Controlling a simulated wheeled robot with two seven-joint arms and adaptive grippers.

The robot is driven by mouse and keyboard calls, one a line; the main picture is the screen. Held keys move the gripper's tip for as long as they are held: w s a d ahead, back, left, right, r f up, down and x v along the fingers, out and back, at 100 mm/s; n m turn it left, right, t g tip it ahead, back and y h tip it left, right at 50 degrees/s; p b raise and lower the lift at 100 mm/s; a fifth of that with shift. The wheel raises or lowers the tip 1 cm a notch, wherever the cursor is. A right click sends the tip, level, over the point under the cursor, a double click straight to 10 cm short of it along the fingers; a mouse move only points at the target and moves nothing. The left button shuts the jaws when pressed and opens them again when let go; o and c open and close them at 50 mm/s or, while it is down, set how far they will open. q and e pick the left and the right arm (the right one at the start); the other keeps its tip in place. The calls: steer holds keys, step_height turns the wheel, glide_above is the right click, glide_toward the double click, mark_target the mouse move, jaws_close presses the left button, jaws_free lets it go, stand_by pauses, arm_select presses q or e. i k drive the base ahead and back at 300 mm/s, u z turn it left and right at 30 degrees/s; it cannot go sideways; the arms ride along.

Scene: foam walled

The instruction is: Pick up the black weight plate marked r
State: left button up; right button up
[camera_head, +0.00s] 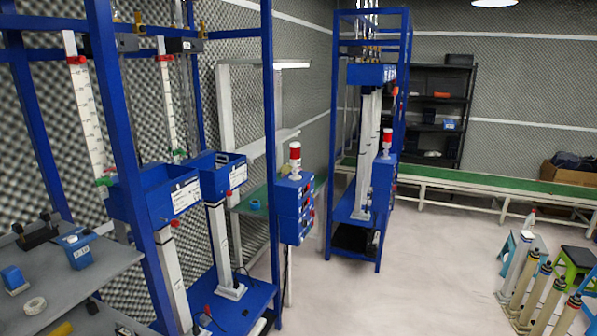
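I cannot make out a black weight plate marked r anywhere in the head view. A dark object (37,234) lies on the grey table (105,262) at the left, but its shape and any marking are too small to tell. Neither of my grippers is in view.
Blue frames (268,120) with blue bins (160,205) stand left and centre. A red-topped lamp (295,158) sits on a blue control box (294,208). A green-topped bench (480,184) and dark shelf (440,110) are behind.

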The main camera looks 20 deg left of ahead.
mark_target(218, 163)
steer(key=z, duration=0.3)
steer(key=k, duration=0.5)
steer(key=z, duration=0.3)
steer(key=i, duration=1.9)
steer(key=u, duration=0.75)
steer(key=i, duration=1.7)
steer(key=u, duration=1.6)
steer(key=i, duration=0.95)
steer(key=u, duration=1.05)
